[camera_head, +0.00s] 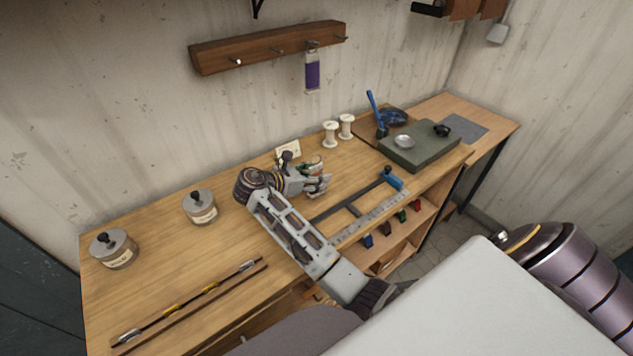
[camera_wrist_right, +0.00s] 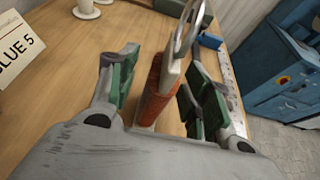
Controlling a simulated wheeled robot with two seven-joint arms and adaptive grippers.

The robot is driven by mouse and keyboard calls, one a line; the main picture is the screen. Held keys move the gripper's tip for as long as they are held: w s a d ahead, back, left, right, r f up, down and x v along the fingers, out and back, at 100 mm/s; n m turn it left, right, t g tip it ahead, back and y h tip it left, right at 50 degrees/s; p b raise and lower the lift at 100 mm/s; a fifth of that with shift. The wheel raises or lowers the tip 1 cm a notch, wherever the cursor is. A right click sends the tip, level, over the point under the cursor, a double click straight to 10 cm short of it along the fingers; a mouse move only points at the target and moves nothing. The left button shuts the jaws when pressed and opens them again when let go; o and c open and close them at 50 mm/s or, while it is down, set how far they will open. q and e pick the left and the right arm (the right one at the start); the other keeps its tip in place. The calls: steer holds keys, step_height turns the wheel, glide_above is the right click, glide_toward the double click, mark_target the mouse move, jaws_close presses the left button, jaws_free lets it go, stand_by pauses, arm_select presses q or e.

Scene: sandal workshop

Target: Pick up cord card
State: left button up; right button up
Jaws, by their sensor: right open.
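My right gripper (camera_head: 318,182) is over the middle of the workbench, and it also shows in the right wrist view (camera_wrist_right: 163,78). Its green-padded fingers are open. Between them in the wrist view is a narrow thing wound in orange-brown (camera_wrist_right: 157,88), with a pale edge and a metal ring at its top. It looks like a cord card seen nearly edge-on. Gaps show on both sides of it. In the head view the gripper mostly hides it. Another card, wound in purple (camera_head: 312,74), hangs from the wall peg rail. My left gripper is not in view.
The peg rail (camera_head: 268,48) is on the back wall. Two white spools (camera_head: 330,134) and a small label card (camera_head: 289,150) stand behind the gripper. A metal ruler (camera_head: 370,216) lies at the front edge. Lidded pots (camera_head: 200,207) stand left. A green-grey block (camera_head: 420,146) is right.

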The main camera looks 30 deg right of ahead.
steer(key=shift+c, duration=0.2)
jaws_close()
steer(key=shift+r, duration=0.1)
steer(key=shift+r, duration=4.95)
